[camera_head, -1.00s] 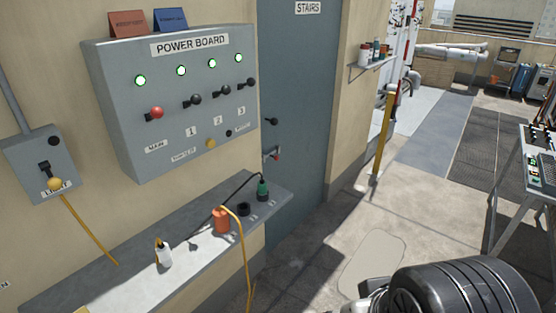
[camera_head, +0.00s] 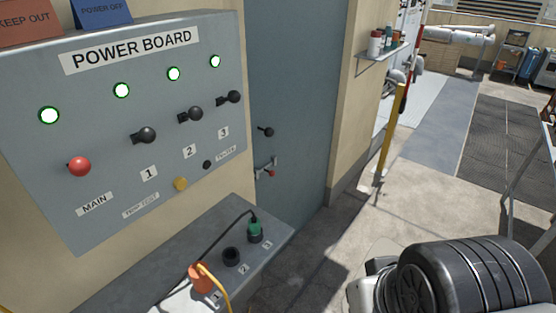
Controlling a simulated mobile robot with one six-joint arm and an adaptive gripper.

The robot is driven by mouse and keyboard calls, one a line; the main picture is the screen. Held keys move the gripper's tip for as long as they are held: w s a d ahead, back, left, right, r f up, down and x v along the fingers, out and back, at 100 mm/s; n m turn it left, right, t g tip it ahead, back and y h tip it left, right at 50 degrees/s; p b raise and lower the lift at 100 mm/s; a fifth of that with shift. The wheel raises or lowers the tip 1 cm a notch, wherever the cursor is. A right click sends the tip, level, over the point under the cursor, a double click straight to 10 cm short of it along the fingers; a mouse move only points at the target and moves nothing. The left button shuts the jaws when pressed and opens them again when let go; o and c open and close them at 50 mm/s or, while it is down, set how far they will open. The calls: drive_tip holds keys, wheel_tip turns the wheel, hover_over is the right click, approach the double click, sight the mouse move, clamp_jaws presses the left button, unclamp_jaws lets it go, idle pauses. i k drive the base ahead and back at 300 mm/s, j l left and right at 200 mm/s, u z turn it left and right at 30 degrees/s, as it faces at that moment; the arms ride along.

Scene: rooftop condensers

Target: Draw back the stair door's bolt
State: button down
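The stair door (camera_head: 298,90) is a flat grey-blue door, right of the power board, and it looks shut. Its bolt (camera_head: 264,168) is a small metal fitting near the door's left edge, with a reddish knob (camera_head: 271,173) at its lower right. A black door handle (camera_head: 266,131) sits above the bolt. The bolt is small here, and I cannot tell how far it reaches into the frame. A black ribbed part of my arm fills the bottom right, well apart from the door. My gripper is not in view.
The power board (camera_head: 130,120) has several lit green lamps and levers. Below it, a shelf (camera_head: 190,235) carries an orange plug (camera_head: 201,278) and a green plug (camera_head: 254,233) with cords, near the door. A wall shelf (camera_head: 385,50) and yellow post (camera_head: 391,130) stand right. Floor before the door is clear.

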sight(272, 173)
drive_tip(key=i+z, duration=0.15)
drive_tip(key=i, duration=1.1)
